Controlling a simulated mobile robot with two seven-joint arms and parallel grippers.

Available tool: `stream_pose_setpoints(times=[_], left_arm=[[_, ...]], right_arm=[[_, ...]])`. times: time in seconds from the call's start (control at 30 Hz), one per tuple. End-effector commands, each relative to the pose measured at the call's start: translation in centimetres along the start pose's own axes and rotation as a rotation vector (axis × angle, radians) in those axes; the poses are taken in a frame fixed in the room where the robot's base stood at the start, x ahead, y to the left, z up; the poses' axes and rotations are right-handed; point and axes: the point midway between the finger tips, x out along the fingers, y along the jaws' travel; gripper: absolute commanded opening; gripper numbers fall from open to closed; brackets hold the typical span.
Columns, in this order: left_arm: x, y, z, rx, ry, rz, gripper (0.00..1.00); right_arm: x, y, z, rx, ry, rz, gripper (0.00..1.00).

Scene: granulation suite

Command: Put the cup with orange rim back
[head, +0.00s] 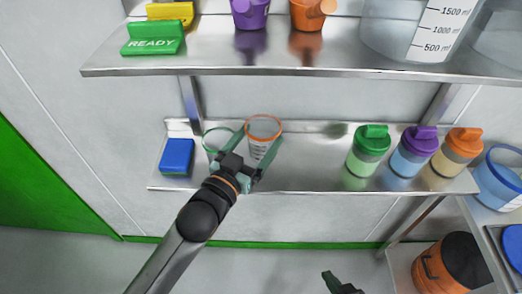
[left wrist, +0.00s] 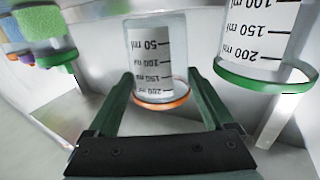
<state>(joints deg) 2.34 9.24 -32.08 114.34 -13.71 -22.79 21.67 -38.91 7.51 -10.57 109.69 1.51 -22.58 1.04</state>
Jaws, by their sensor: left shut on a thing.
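The clear cup with orange rim (head: 263,130) is upright at the lower shelf (head: 310,178), between the fingers of my left gripper (head: 256,150). In the left wrist view the cup (left wrist: 155,60) appears inverted, with the left gripper's fingers (left wrist: 160,88) shut on either side of it. I cannot tell whether its base touches the shelf. A clear cup with green rim (head: 213,138) stands just left of it, partly hidden by the gripper; it also shows in the left wrist view (left wrist: 265,45). My right gripper (head: 338,283) only partly shows at the bottom edge.
A blue block (head: 177,156) lies at the shelf's left end. Green (head: 369,152), purple (head: 413,152) and orange-lidded bottles (head: 457,152) stand at the right. The shelf's middle is clear.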

Motion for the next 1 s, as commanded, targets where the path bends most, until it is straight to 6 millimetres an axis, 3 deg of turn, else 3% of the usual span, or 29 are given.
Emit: stream_pose_setpoints(times=[0.3, 0.77, 0.8, 0.9, 1.0], left_arm=[[0.6, 0.5, 3.5, 0.0, -0.003, 0.0, 0.32], [0.6, 0.4, 4.4, 0.0, 0.0, 0.0, 0.32], [0.6, 0.4, 4.2, 0.0, 0.0, 0.0, 0.9], [0.6, 0.4, 4.2, 0.0, 0.0, 0.0, 1.0], [0.6, 0.4, 4.2, 0.0, 0.0, 0.0, 1.0]], right_arm=[[0.2, 0.0, 0.2, 0.0, 0.0, 0.0, 0.0], [0.4, 0.1, 0.4, 0.0, 0.0, 0.0, 0.0], [0.3, 0.0, 0.4, 0.0, 0.0, 0.0, 0.0], [0.3, 0.0, 0.3, 0.0, -0.001, 0.0, 0.0], [0.3, 0.1, 0.3, 0.0, 0.0, 0.0, 0.0]])
